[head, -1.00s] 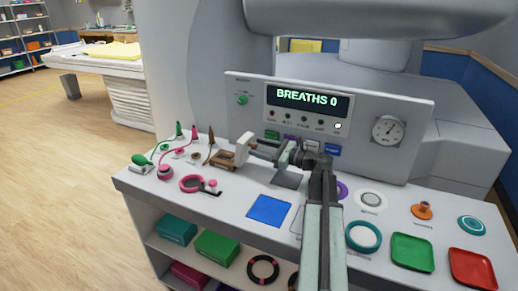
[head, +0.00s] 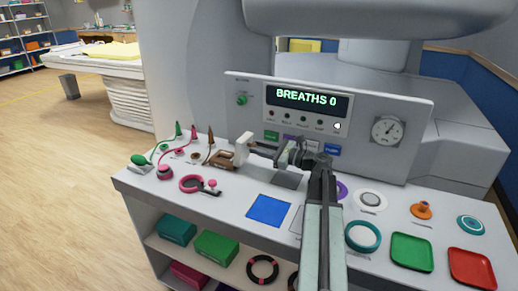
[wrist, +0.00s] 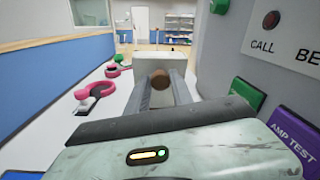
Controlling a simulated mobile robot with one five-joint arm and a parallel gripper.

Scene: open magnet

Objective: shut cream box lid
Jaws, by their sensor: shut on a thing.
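A cream block-like part (head: 242,149) stands upright on the console top, right beside a brown piece (head: 225,160). I cannot tell whether this cream part is the box's lid or its body. In the wrist view the cream part (wrist: 160,62) faces me as a flat panel behind a round brown knob (wrist: 160,80). My gripper (head: 263,148) reaches in from the right. In the wrist view my gripper (wrist: 161,86) has its fingers on both sides of the knob, shut on it. The fingers hide the knob's sides and the panel's lower part.
A control panel (head: 360,155) with a "BREATHS 0" display rises close behind my arm. Pink loops (head: 192,184) and a green bulb (head: 139,159) lie to the left. A blue square (head: 269,210) lies in front. Green (head: 411,252) and red (head: 472,268) trays are at the right.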

